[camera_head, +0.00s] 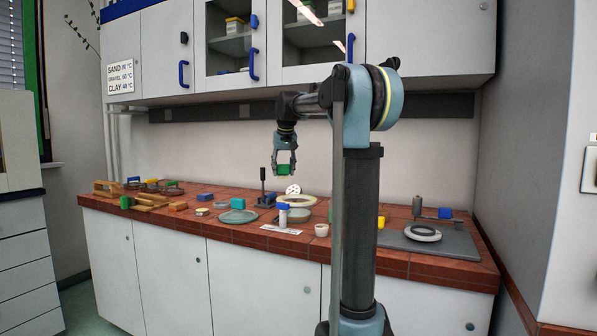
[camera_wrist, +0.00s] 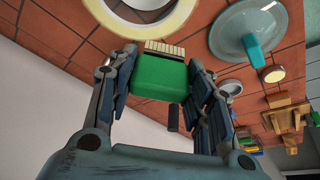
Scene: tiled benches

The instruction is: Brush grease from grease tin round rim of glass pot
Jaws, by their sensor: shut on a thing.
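My gripper (camera_head: 284,168) is raised above the bench and shut on a green brush (camera_wrist: 159,78). The brush has a green block handle and a short row of pale bristles (camera_wrist: 165,48). A small round tin with a pale yellow top, likely the grease tin (camera_wrist: 273,74), stands on the tiles; it also shows in the head view (camera_head: 202,211). Beside it is a clear, round glass piece with a teal knob (camera_wrist: 238,48), which looks like a lid.
A pale yellow ring (camera_head: 297,201) lies mid-bench near a dark upright stand (camera_head: 263,187). A small white cup (camera_head: 321,230) is at the front. Wooden pieces (camera_head: 150,201) crowd the left end. A grey plate with a white ring (camera_head: 423,233) is at right. Cupboards (camera_head: 290,40) hang above.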

